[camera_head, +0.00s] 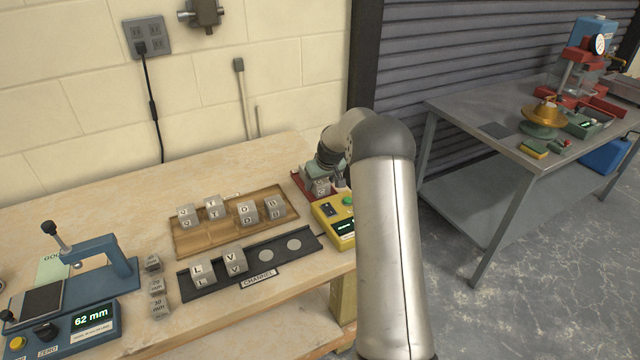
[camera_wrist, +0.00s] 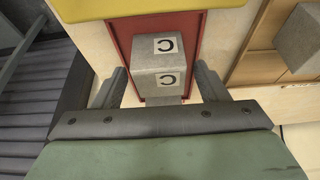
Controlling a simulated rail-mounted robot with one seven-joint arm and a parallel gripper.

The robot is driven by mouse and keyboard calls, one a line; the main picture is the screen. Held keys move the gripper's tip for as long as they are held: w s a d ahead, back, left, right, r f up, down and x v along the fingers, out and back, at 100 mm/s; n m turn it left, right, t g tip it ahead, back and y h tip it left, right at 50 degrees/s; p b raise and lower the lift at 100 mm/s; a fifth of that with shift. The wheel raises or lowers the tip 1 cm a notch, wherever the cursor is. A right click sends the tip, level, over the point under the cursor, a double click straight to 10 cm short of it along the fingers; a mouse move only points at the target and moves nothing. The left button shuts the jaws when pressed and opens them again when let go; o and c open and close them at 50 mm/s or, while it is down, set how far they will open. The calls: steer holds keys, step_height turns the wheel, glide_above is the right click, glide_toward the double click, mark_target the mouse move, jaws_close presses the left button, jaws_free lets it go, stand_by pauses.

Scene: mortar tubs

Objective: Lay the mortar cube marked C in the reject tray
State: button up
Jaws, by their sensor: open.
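The mortar cube marked C (camera_wrist: 168,58) is a grey block with black C labels on two faces. It sits in the red tray (camera_wrist: 122,38), which also shows in the head view (camera_head: 300,182). No label on the tray is readable. My gripper (camera_wrist: 162,80) is open, with one finger on each side of the cube. A gap shows at the left finger; the right finger is very close to the cube, and I cannot tell if it touches. In the head view, my gripper (camera_head: 328,178) is at the red tray, partly hidden by my arm, with a grey cube (camera_head: 320,187) below it.
A wooden tray (camera_head: 190,242) holds several lettered cubes. A black rack marked CHANNEL (camera_head: 208,285) holds cubes L and V and has two bare round spots. A yellow box (camera_head: 335,220) stands just in front of the red tray. A blue gauge (camera_head: 95,318) is at left.

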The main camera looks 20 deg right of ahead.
steer(key=b+v, duration=0.2)
steer(key=v, duration=0.8)
steer(key=s+a+r+g, duration=0.1)
steer(key=s+a+r, duration=0.2)
steer(key=s+a, duration=0.35)
steer(key=s+a+r+g, duration=0.1)
steer(key=s+a+r, duration=0.1)
steer(key=s+a, duration=0.5)
steer(key=s+a+f+g, duration=0.1)
steer(key=s+a, duration=0.2)
steer(key=s, duration=1.1)
steer(key=s+a+f+g, duration=0.1)
steer(key=s+a, duration=0.3)
steer(key=s, duration=1)
steer(key=shift+a+f, duration=0.35)
steer(key=shift+f, duration=0.5)
